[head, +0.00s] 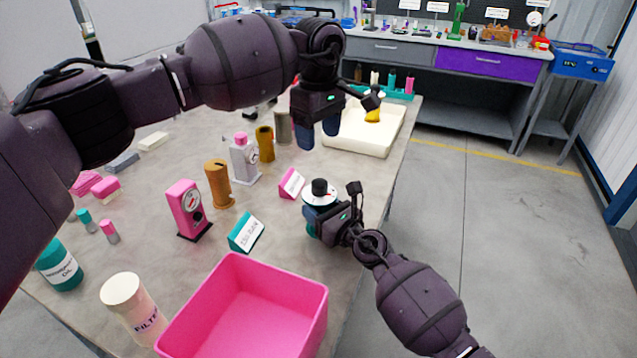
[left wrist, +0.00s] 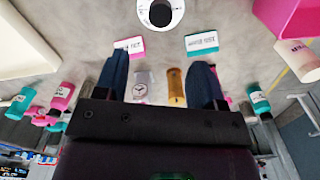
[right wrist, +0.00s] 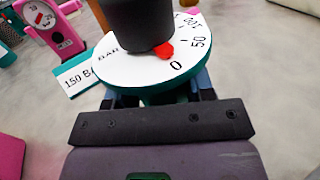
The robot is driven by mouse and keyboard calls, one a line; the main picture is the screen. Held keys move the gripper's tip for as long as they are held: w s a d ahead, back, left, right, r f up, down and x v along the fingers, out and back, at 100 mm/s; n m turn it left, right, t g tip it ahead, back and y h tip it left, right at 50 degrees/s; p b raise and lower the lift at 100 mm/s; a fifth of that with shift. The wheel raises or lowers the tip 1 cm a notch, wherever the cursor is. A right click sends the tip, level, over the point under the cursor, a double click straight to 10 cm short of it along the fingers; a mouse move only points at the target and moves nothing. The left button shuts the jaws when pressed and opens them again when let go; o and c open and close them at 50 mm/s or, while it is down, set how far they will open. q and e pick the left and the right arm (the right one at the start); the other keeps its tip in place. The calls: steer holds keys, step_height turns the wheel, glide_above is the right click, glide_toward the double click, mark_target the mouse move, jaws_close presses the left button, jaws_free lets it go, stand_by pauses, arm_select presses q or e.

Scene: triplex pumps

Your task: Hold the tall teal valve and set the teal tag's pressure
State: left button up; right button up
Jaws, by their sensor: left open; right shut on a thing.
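The tall teal valve has a white dial (head: 321,193) and a black knob (head: 320,186) on top. It stands upright near the table's right edge; its body is mostly hidden. My right gripper (head: 315,215) is shut on the valve below the dial. In the right wrist view the dial (right wrist: 120,70) shows a red pointer (right wrist: 164,50) near 0. The teal tag (head: 246,232) stands left of the valve; part of its text, "150 BA", shows in the right wrist view (right wrist: 82,80). My left gripper (head: 318,135) is open and empty, above the table behind the valve. The dial also shows in the left wrist view (left wrist: 160,12).
A pink tag (head: 291,183) stands left of the valve. Pink (head: 188,208), brown (head: 219,184) and grey (head: 244,160) pump parts stand further left. A pink bin (head: 250,310) is in front. A cream tray (head: 365,132) lies at the back right.

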mark_target(319, 181)
arm_select(q)
steer(key=shift+m, duration=0.4)
step_height(319, 181, down, 12)
steer(key=shift+f, duration=0.1)
steer(key=shift+c, duration=0.3)
steer(key=c, duration=0.9)
steer(key=shift+o, duration=0.2)
